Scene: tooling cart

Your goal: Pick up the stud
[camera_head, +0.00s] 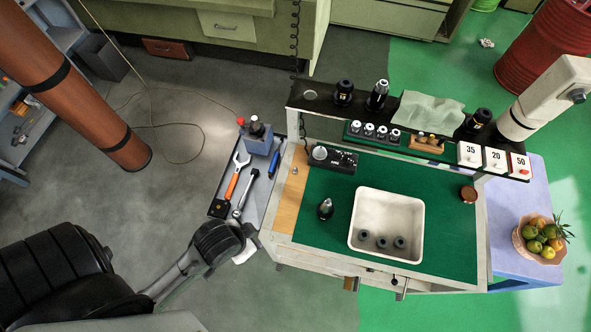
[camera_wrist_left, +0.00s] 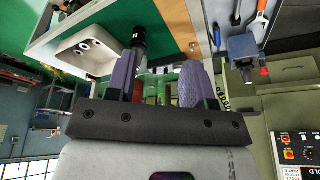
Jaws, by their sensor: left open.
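A small metal piece that looks like the stud (camera_head: 295,171) sits on the wooden strip at the left edge of the cart's worktop. A small grey piece, likely the same stud (camera_wrist_left: 192,46), also shows on the wood strip in the left wrist view. My left gripper (camera_wrist_left: 160,70) is open, with purple pads apart and no object clearly held between them. In the head view my left arm reaches to the cart's front left corner. Its fingers are not clear there. My right gripper is not in view.
A black-and-silver tool holder (camera_head: 325,209) stands on the green mat (camera_head: 440,240) beside a white bin (camera_head: 388,200) with several dark pieces. A black control box (camera_head: 333,158) sits behind. A side tray (camera_head: 217,206) holds wrenches. The raised shelf (camera_head: 320,101) borders the back.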

